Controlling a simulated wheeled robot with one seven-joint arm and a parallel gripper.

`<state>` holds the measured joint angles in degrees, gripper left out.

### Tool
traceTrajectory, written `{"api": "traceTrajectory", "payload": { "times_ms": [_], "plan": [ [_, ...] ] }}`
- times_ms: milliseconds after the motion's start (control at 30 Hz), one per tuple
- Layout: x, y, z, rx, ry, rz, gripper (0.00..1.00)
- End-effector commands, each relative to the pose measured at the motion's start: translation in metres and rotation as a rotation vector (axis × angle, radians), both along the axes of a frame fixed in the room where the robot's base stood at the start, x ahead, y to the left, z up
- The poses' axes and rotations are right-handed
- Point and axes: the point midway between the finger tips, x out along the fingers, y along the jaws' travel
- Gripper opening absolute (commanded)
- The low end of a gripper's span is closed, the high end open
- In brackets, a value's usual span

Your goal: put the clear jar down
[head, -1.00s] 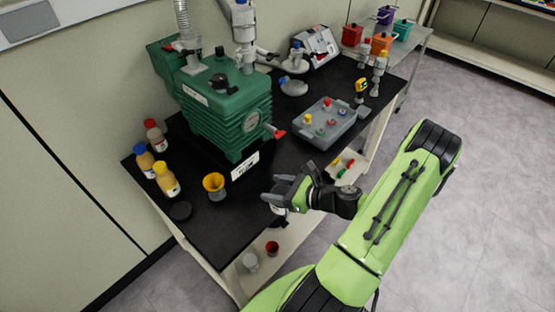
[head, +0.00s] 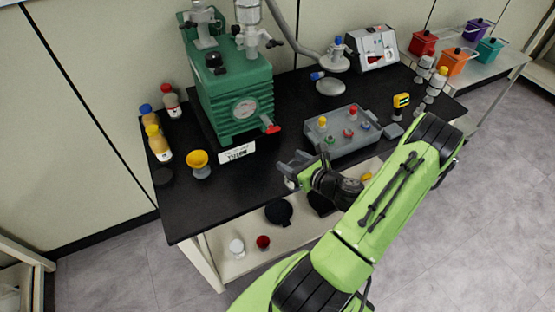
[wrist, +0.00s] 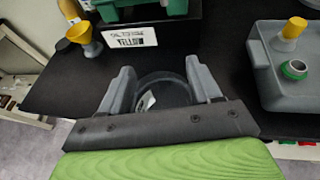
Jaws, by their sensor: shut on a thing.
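My gripper (head: 293,164) is over the front edge of the black bench, left of the grey tray. In the wrist view its two grey fingers (wrist: 160,72) are on either side of a round clear jar (wrist: 163,93), shut on it. The jar's dark, see-through round outline shows between the fingers, with a small pale label inside it. In the head view only a small pale part of the jar (head: 290,184) shows below the fingers. I cannot tell whether its base touches the bench.
The black bench top (head: 240,184) is bare left of my gripper. A green pump (head: 235,95) stands behind it, with a white sign (head: 237,153) in front. A yellow funnel cup (head: 199,163) is at left. A grey tray (head: 345,140) with small coloured-top items is at right.

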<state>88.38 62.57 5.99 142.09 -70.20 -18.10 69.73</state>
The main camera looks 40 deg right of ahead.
Motion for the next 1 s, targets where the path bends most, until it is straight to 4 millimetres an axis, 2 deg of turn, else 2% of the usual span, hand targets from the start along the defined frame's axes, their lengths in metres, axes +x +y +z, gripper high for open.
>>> {"api": "traceTrajectory", "payload": {
  "times_ms": [33,133,200,367,533,867,900,1000],
  "plan": [
    [0.017,0.000,0.004,-0.006,-0.002,0.010,0.33],
    [0.045,-0.003,0.005,-0.006,-0.002,0.007,0.33],
    [0.059,-0.004,0.005,-0.004,-0.002,0.005,0.33],
    [0.077,-0.006,0.004,-0.002,-0.002,0.003,0.33],
    [0.077,-0.006,-0.032,0.005,0.001,-0.002,0.33],
    [0.076,-0.007,-0.036,0.001,0.000,0.000,0.33],
    [0.076,-0.007,-0.035,0.000,0.000,0.000,0.67],
    [0.076,-0.007,-0.035,0.000,0.000,0.000,0.83]
  ]
}}
